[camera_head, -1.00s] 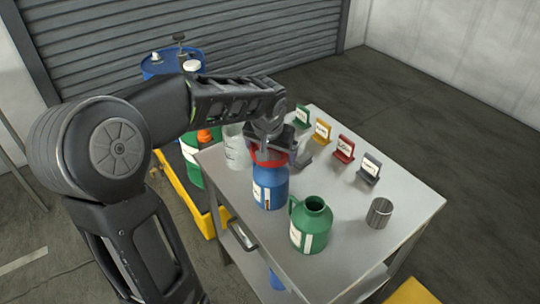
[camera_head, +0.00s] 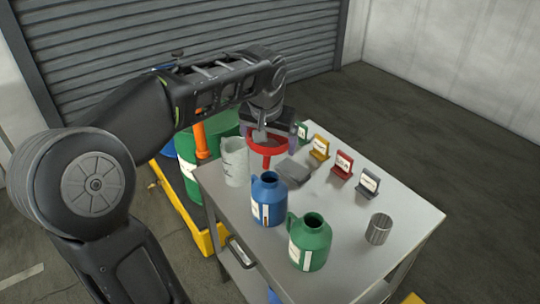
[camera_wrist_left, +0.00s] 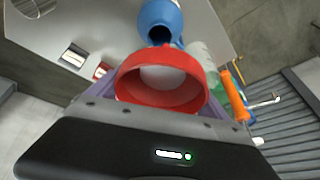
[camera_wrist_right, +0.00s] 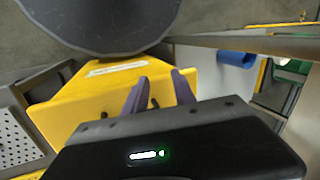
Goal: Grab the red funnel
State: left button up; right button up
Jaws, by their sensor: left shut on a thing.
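The red funnel (camera_head: 268,146) is held in my left gripper (camera_head: 268,138), above the table and clear of the blue jug (camera_head: 267,203). Its spout points down. In the left wrist view the wide red rim of the funnel (camera_wrist_left: 160,82) sits between the fingers, with the blue jug (camera_wrist_left: 160,18) beyond it. The blue jug stands upright on the table with its mouth uncovered. In the right wrist view my right gripper (camera_wrist_right: 158,90) has its two fingers apart with nothing seen between them, in front of a yellow surface (camera_wrist_right: 100,90).
The metal table (camera_head: 350,228) also bears a green jug (camera_head: 310,243), a steel cup (camera_head: 378,229), a whitish beaker (camera_head: 235,162) and several small labelled stands, one red (camera_head: 342,165). A green drum (camera_head: 215,140) stands behind the table's left side. The table's right edge is clear.

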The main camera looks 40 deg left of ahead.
pick_arm(q)
jog(key=shift+r, duration=0.55)
